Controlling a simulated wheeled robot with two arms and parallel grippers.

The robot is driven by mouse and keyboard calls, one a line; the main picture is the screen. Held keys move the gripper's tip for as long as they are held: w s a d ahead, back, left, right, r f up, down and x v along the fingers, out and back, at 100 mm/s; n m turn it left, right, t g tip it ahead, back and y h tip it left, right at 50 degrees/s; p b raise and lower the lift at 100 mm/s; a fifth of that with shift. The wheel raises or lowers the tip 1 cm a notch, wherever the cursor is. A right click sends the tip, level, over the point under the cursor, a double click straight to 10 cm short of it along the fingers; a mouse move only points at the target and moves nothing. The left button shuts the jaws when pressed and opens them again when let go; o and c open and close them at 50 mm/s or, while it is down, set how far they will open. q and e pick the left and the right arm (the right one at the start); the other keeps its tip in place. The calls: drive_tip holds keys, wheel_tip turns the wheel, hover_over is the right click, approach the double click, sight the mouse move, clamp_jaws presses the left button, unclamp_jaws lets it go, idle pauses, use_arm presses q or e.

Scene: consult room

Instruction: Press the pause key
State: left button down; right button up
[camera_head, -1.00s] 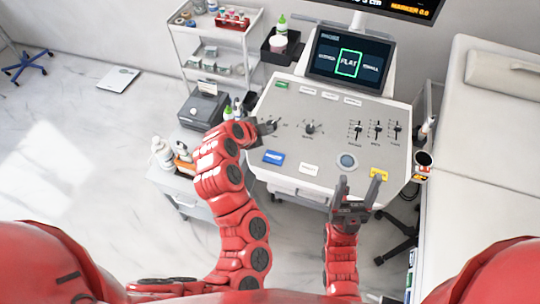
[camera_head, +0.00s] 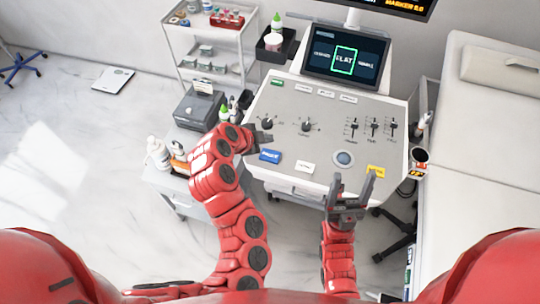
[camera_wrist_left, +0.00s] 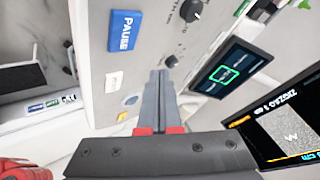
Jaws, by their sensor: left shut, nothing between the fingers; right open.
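The pause key is a blue key (camera_head: 270,156) at the near left of the grey console panel (camera_head: 325,155). In the left wrist view it reads PAUSE (camera_wrist_left: 123,32). My left gripper (camera_head: 265,137) is shut and empty, just beyond the key in the head view and apart from it in the picture. In the left wrist view its closed fingers (camera_wrist_left: 159,78) point over the panel, with the key up and to the left of the tips. My right gripper (camera_head: 352,185) is open and empty at the near right edge of the console, beside a yellow key (camera_head: 376,170).
A white key (camera_head: 304,166) and a round button (camera_head: 344,158) share the front row. Dials (camera_head: 306,125) and sliders (camera_head: 373,128) stand up behind. A screen (camera_head: 346,57) rises at the back. A bottle cart is left, a bed (camera_head: 490,130) right.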

sight(267, 157)
use_arm(q)
wheel_tip(267, 157, down, 6)
drive_tip(key=b, duration=0.3)
drive_tip(key=shift+r, duration=0.25)
drive_tip(key=shift+f+b, duration=0.35)
drive_tip(key=shift+b, duration=0.1)
idle(1.2)
drive_tip(key=shift+f+b, duration=0.4)
drive_tip(key=shift+b, duration=0.25)
drive_tip(key=shift+f+b, duration=0.4)
drive_tip(key=shift+b, duration=0.15)
idle(0.6)
drive_tip(key=shift+r, duration=0.85)
